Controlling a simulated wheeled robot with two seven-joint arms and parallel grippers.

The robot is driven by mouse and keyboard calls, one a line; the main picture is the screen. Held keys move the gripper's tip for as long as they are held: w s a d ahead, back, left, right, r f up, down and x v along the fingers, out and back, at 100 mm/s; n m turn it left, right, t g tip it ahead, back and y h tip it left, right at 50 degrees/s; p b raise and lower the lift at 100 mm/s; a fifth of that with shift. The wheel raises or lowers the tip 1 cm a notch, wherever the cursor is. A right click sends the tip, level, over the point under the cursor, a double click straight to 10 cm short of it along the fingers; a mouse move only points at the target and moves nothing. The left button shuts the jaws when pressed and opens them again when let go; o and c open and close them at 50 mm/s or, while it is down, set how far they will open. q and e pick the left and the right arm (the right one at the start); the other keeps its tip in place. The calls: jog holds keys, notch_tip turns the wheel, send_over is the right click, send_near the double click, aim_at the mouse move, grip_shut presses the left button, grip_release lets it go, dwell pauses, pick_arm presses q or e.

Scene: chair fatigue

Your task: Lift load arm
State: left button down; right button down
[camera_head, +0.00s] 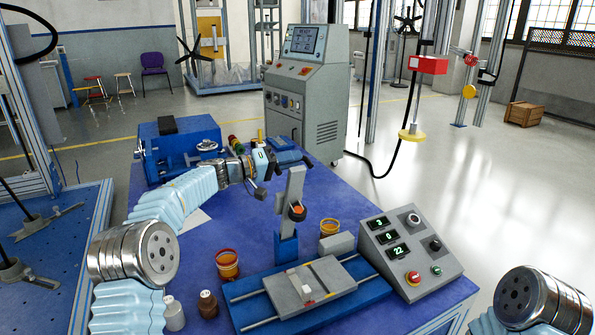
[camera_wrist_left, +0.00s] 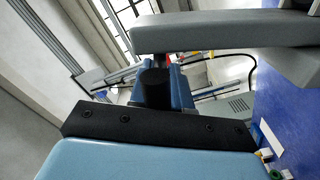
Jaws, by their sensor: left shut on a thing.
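The load arm (camera_head: 294,188) is a grey bar that stands steeply, tilted slightly, above a blue post (camera_head: 287,247) on the table. A dark round part with an orange centre (camera_head: 297,212) sits on it. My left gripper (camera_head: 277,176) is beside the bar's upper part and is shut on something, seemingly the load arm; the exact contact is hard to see. My right gripper is out of view.
A sliding grey plate fixture (camera_head: 310,288) and a control box (camera_head: 411,250) with lit displays are at the front. Small cups (camera_head: 228,264) and bottles (camera_head: 208,304) stand nearby. A blue vise-like machine (camera_head: 180,150) is at the back left. A grey cabinet (camera_head: 306,98) stands behind the table.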

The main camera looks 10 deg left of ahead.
pick_arm(q)
jog(key=shift+w+a+f, duration=0.1)
jog(key=shift+w+a, duration=0.45)
jog(key=shift+w, duration=0.25)
jog(key=c, duration=1.1)
grip_release()
jog(key=b+v, duration=0.1)
jog(key=v, duration=1.2)
jog(key=shift+s+a, duration=0.25)
jog(key=shift+a, duration=0.05)
